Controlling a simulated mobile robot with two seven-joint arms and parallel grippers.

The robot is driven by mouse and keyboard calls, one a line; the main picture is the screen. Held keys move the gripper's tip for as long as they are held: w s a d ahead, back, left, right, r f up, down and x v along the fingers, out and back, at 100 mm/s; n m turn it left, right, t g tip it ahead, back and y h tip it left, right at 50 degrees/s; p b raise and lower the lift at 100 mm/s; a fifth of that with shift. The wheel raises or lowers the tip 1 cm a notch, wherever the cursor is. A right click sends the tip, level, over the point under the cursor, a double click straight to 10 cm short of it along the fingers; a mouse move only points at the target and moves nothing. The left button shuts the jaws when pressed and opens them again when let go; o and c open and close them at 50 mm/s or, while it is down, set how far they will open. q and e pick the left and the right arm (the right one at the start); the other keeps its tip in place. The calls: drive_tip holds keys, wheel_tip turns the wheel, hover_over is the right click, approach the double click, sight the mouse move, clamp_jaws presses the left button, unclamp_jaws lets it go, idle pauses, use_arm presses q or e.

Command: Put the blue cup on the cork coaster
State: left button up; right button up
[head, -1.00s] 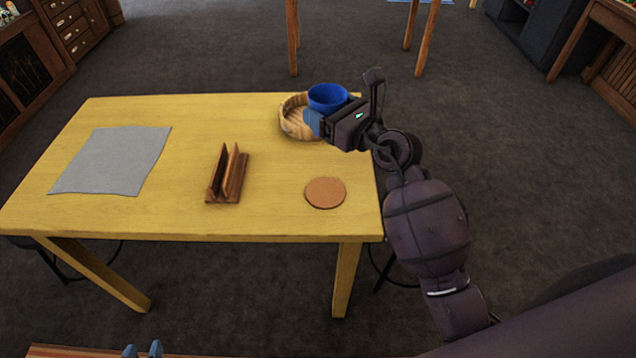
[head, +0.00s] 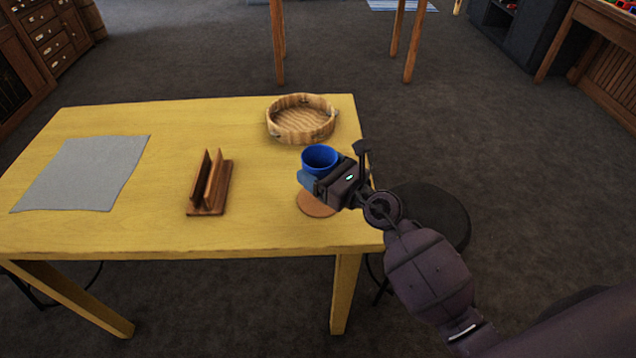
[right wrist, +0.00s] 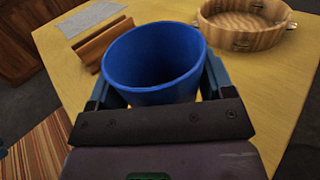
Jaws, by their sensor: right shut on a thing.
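The blue cup (head: 320,157) is upright in my right gripper (head: 311,176), which is shut on it. In the right wrist view the cup (right wrist: 153,62) sits between the two fingers and its inside looks empty. The cork coaster (head: 316,205) lies flat on the table near its front right. The cup and gripper are over the coaster's far part and hide some of it. I cannot tell exactly how high the cup is above it. The coaster does not show in the right wrist view. My left gripper is not visible in the current views.
The yellow table (head: 120,233) holds a round wooden tray (head: 302,136) at the back right, a wooden stand (head: 210,190) in the middle and a grey cloth (head: 82,173) at the left. A dark round stool (head: 440,212) stands beside the table's right edge.

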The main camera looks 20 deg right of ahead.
wheel_tip(320, 180, down, 4)
drive_tip(key=shift+r+b, duration=0.1)
drive_tip(key=shift+b, duration=0.95)
drive_tip(key=shift+f, duration=0.4)
drive_tip(key=shift+r, duration=0.25)
drive_tip(key=shift+f, duration=0.2)
drive_tip(key=o, duration=0.9)
drive_tip(key=shift+o, duration=0.2)
drive_tip(key=shift+r, duration=0.1)
